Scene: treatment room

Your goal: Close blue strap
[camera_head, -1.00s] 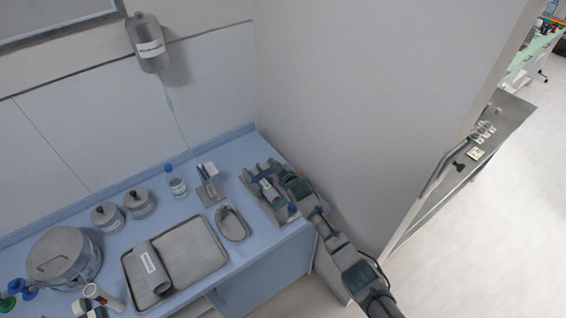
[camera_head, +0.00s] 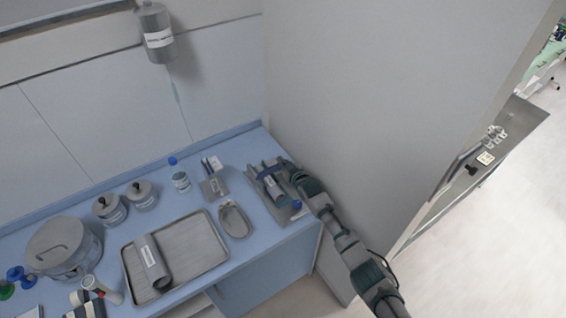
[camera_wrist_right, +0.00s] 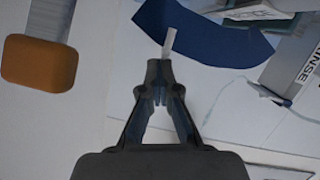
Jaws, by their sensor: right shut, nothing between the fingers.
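A dark blue curved strap (camera_wrist_right: 215,38) lies across the upper middle of the right wrist view. A thin pale strip (camera_wrist_right: 169,42) reaches from its area down toward my fingertips. My right gripper (camera_wrist_right: 158,88) is shut and empty, its tips just below the strap; contact cannot be told. In the head view my right gripper (camera_head: 287,169) is over the back right part of a grey holder (camera_head: 253,178) at the counter's right end. A labelled grey bottle (camera_head: 275,188) lies in that holder. The strap is too small to make out there. My left gripper is not in view.
A wall panel (camera_head: 370,110) rises close beside my right arm.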

